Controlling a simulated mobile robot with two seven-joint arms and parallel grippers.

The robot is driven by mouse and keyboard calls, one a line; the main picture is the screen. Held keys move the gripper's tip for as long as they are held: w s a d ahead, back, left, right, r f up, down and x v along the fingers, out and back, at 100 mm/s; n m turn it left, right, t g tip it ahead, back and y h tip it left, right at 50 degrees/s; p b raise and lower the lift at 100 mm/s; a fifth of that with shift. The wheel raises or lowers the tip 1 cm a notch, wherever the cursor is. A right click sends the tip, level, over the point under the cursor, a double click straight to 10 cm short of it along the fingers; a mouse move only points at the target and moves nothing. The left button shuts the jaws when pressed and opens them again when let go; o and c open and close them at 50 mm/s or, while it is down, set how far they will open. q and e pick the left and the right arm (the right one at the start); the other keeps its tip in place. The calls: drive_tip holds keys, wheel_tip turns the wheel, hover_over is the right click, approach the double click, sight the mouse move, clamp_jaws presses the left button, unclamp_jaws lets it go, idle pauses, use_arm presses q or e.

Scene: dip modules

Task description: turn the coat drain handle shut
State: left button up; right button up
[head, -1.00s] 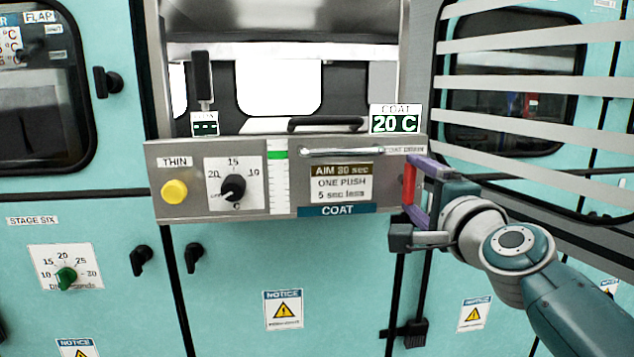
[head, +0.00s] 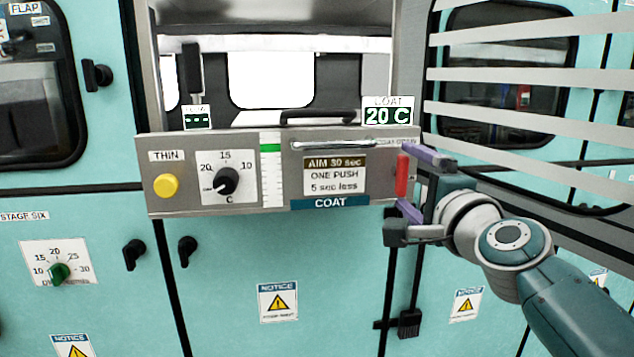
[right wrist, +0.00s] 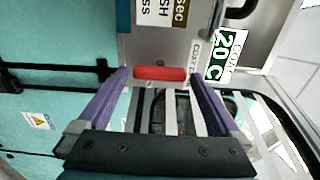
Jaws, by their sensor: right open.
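The red coat drain handle (head: 402,176) is a short bar at the right end of the grey coat panel (head: 380,185), just below a small drain label. It stands upright in the head view. My right gripper (head: 419,182) is open, with one purple finger above the handle and one below it. In the right wrist view the red handle (right wrist: 160,73) lies across the gap between the fingertips of the right gripper (right wrist: 159,75), with a small gap at each end. My left gripper is not in view.
The panel also carries a yellow button (head: 166,186), a black dial (head: 227,181) and a silver bar handle (head: 332,145). A green 20 C display (head: 388,115) stands above its right end. White slats (head: 530,75) cross the window at the right, close to my right arm.

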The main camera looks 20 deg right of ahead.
drive_tip(key=v, duration=0.9)
drive_tip(key=shift+s, duration=0.15)
drive_tip(key=shift+a, duration=0.1)
drive_tip(key=s+a+f+n+g+y+p, duration=0.1)
drive_tip(key=s+a+f+n+g+y, duration=0.15)
drive_tip(key=a+n, duration=0.3)
drive_tip(key=s+a+f+n+g+y+p, duration=0.1)
drive_tip(key=a+n+g+y, duration=0.1)
drive_tip(key=a+n+y, duration=0.3)
drive_tip(key=s+a+f+n+g+h+p, duration=0.1)
drive_tip(key=s+f+n+g, duration=0.25)
drive_tip(key=s+n, duration=0.4)
drive_tip(key=s+a+f+n+g+h, duration=0.1)
drive_tip(key=s+f+n+g+h, duration=0.25)
drive_tip(key=s, duration=0.65)
wheel_tip(320, 180, up, 38)
drive_tip(key=s+n+g+y+p, duration=0.1)
drive_tip(key=s+g+p, duration=0.1)
drive_tip(key=p, duration=3.6)
drive_tip(key=shift+s+d+r, duration=0.2)
drive_tip(key=shift+s+d, duration=0.05)
drive_tip(key=shift+d, duration=0.1)
